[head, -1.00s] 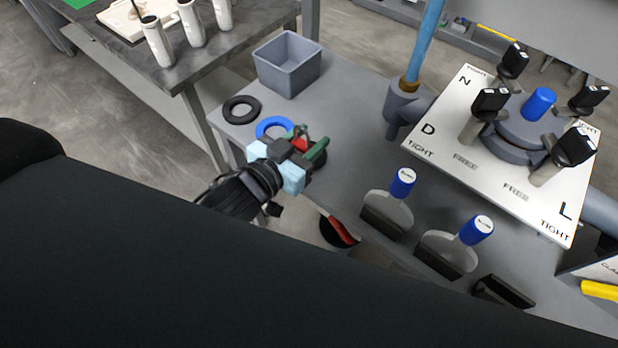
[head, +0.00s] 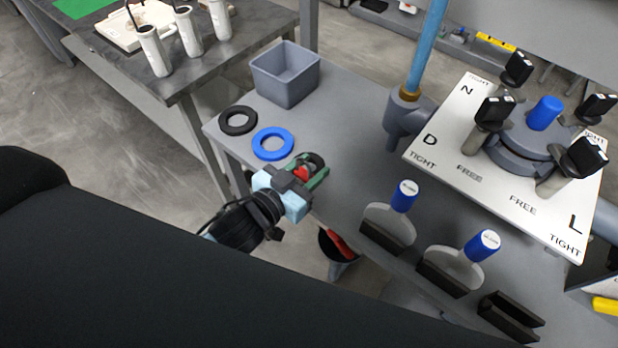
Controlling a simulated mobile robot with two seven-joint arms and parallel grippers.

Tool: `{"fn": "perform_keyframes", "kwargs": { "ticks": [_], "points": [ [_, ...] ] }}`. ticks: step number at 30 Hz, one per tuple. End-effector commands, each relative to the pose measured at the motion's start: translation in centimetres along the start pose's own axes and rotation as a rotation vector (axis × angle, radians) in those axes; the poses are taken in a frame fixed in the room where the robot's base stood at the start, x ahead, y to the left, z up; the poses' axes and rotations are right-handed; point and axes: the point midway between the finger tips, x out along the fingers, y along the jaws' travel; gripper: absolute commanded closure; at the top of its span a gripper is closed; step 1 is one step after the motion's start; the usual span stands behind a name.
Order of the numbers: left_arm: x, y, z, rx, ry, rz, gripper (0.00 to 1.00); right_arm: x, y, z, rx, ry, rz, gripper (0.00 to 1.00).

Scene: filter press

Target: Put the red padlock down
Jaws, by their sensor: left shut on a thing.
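The red padlock (head: 301,173) is between the fingers of my left gripper (head: 308,177), near the left front edge of the grey bench (head: 345,110). The gripper is shut on it, and its green fingers and dark body hide much of the padlock. I cannot tell whether the padlock touches the bench top. My right gripper is not in view.
A blue ring (head: 273,144), a black ring (head: 238,120) and a grey open bin (head: 285,73) are on the bench's left part. Blue-handled scrapers (head: 388,222) stand along the front edge. A white lettered panel (head: 450,146) carries black-topped clamps. Bare bench lies right of the bin.

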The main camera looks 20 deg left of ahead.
Motion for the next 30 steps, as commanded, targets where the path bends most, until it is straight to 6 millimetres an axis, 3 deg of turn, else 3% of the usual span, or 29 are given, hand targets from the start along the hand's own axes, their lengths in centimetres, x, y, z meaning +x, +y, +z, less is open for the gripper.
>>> {"fn": "perform_keyframes", "kwargs": {
  "ticks": [9,21,22,26,30],
  "points": [
    [0.5,0.0,3.7,-0.001,-0.004,0.000,0.86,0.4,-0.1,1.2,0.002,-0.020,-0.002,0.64],
    [0.6,0.0,4.0,-0.002,-0.002,0.000,0.86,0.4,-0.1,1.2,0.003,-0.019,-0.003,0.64],
    [0.6,0.0,4.0,-0.001,-0.002,0.000,0.60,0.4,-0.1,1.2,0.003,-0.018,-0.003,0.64],
    [0.6,0.0,3.9,-0.001,-0.001,0.000,0.43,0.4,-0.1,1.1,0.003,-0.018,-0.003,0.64],
    [0.5,0.0,3.9,-0.001,-0.002,0.000,0.40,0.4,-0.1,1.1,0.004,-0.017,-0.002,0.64]
  ]
}}
